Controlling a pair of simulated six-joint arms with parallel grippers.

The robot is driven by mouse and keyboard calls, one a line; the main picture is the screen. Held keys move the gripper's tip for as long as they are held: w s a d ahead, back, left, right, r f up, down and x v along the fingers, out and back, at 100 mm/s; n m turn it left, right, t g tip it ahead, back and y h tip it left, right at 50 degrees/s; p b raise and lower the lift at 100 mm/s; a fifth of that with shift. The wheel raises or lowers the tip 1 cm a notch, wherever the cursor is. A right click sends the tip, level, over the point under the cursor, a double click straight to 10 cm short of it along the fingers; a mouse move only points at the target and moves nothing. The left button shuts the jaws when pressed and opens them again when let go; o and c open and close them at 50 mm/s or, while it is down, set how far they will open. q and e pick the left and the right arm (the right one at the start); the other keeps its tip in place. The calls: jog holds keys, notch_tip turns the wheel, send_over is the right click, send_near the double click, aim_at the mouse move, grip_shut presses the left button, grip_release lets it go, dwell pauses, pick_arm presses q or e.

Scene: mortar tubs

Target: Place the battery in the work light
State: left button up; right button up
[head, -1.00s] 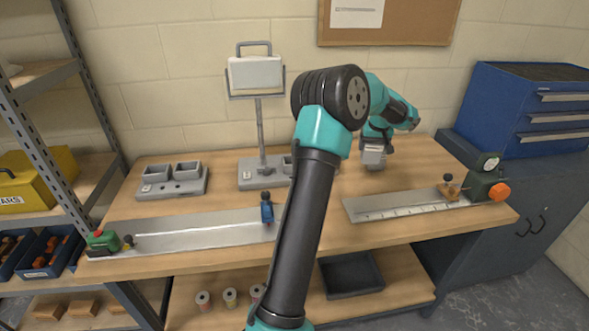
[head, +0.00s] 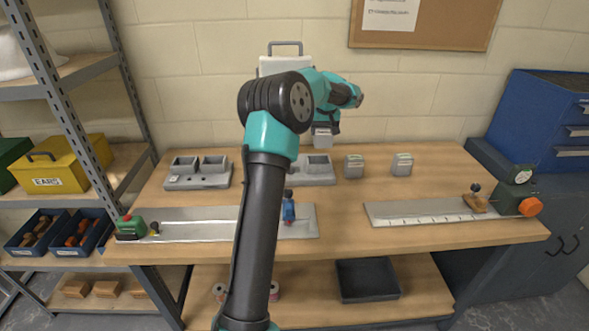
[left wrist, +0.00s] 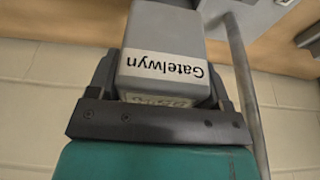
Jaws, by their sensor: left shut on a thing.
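My left gripper (head: 323,131) is shut on a grey battery (head: 322,142) and holds it above the right end of the work light's base (head: 312,172). In the left wrist view the battery (left wrist: 165,75) has a white label reading "Gatelwyn", upside down, between the fingers (left wrist: 160,105). The work light's pale head (head: 285,65) is partly hidden by my arm, and its pole is hidden there. The pole (left wrist: 246,95) shows beside the gripper in the left wrist view. I cannot tell any gap between battery and socket. My right gripper is out of view.
Two other grey batteries (head: 354,167) (head: 402,165) stand right of the base. A grey double-socket block (head: 198,182) stands to its left. Flat metal plates (head: 190,222) (head: 425,213) lie along the front. A blue drawer chest (head: 545,125) is at the right.

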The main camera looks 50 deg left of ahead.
aim_at(319, 144)
pick_arm(q)
jog(key=shift+s+a, duration=0.45)
jog(key=shift+s, duration=0.05)
jog(key=shift+d, duration=0.1)
jog(key=shift+f, duration=3.1)
jog(key=shift+f, duration=1.85)
jog(key=shift+f, duration=0.1)
jog(key=o, duration=1.2)
jog(key=shift+f, duration=0.1)
